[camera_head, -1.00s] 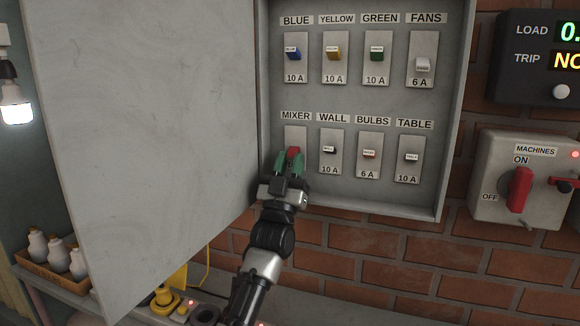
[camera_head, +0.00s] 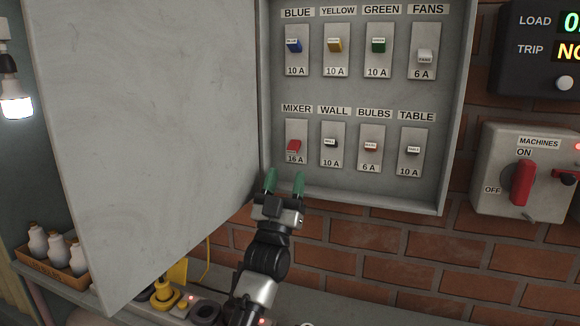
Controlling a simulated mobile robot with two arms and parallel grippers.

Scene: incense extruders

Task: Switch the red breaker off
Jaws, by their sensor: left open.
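The red breaker (camera_head: 294,146) is the MIXER 16 A switch, at the left end of the lower row in the open grey panel (camera_head: 451,110). Its red lever sits in the lower part of its plate and points down, much like the FANS lever (camera_head: 425,57). My left gripper (camera_head: 284,173) is open and empty, its green fingertips apart just below the MIXER plate. They do not appear to touch the lever, and nothing hides it. My right gripper is not in view.
The WALL (camera_head: 330,143), BULBS (camera_head: 370,146) and TABLE (camera_head: 413,150) breakers stand to the right. The open panel door (camera_head: 145,130) fills the left. A MACHINES switch box (camera_head: 497,175) with a red handle is on the brick wall at right.

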